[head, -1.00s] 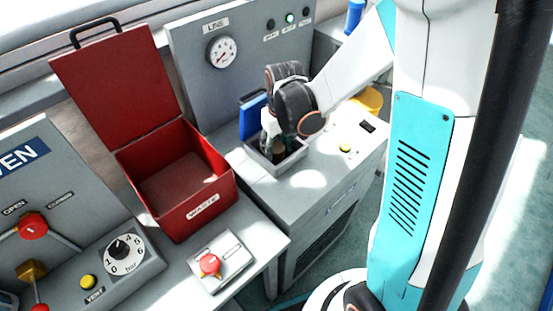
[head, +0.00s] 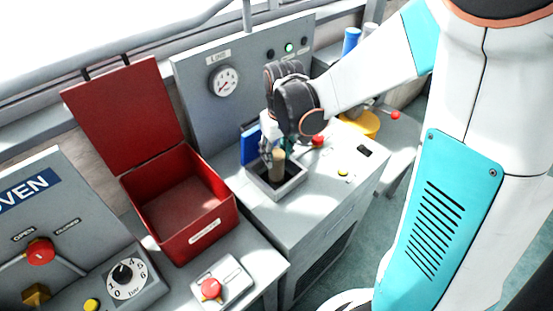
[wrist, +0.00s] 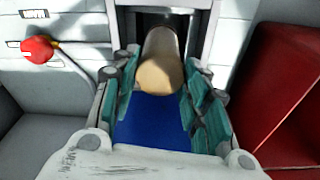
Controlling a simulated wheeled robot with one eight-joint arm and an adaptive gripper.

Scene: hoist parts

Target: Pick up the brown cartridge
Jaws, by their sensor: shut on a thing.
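The brown cartridge (head: 278,162) stands upright over the grey open-topped holder (head: 292,189) on the machine top. In the wrist view its tan round end (wrist: 160,74) shows between the finger pads. My gripper (head: 273,158) points down and is shut on the cartridge. In the wrist view the teal pads of my gripper (wrist: 160,100) flank the cartridge on both sides. The cartridge appears to be above the holder's dark inside, but I cannot tell whether its lower end is clear of the rim.
A blue panel (head: 250,144) stands right behind the holder. An open red waste bin (head: 200,238) with its lid up is to the left. The grey gauge panel (head: 195,100) rises behind. A red button (head: 318,141) and a yellow container (head: 362,124) are to the right.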

